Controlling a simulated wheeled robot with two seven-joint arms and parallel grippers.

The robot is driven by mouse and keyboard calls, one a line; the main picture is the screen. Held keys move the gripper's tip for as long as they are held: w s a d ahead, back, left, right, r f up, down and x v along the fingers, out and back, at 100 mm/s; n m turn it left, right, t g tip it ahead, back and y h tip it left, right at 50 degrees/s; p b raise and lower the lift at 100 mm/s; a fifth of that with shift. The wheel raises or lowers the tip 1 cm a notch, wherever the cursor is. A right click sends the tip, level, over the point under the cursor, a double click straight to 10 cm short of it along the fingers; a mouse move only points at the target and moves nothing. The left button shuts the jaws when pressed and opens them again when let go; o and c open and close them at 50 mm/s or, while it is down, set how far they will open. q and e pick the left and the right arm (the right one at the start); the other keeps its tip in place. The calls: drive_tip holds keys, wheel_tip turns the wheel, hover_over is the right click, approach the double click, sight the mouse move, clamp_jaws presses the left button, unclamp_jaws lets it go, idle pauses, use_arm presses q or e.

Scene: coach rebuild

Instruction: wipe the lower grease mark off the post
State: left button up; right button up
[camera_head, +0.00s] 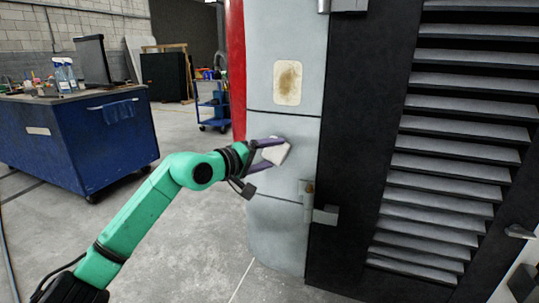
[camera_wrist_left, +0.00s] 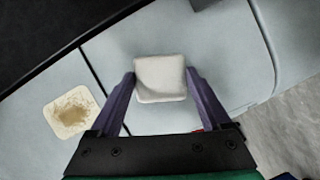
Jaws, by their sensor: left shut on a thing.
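My left gripper (camera_head: 274,154) is shut on a white, block-shaped pad (camera_head: 277,151), at the pale grey post (camera_head: 287,35). In the left wrist view the pad (camera_wrist_left: 160,78) sits between the purple fingers of the gripper (camera_wrist_left: 160,82), over the post (camera_wrist_left: 222,50). I cannot tell whether the pad touches the post. A brown grease mark (camera_head: 288,80) on a cream patch is on the post above the gripper; it also shows in the left wrist view (camera_wrist_left: 72,110). No other mark shows; the surface behind the pad is hidden. My right gripper is not in view.
A dark louvred panel (camera_head: 455,110) stands right of the post, with a latch (camera_head: 308,200) near the post's edge. A red strip (camera_head: 237,60) borders the post's left. A blue workbench (camera_head: 80,140) and blue trolley (camera_head: 212,108) stand behind left. The floor between is clear.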

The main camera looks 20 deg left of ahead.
use_arm(q)
drive_tip(key=shift+w+p, duration=0.3)
drive_tip(key=shift+w, duration=0.45)
wheel_tip(320, 180, up, 4)
drive_tip(key=p, duration=0.3)
drive_tip(key=shift+s+r, duration=0.1)
wheel_tip(320, 180, down, 4)
drive_tip(key=b, duration=0.3)
drive_tip(key=shift+b, duration=0.4)
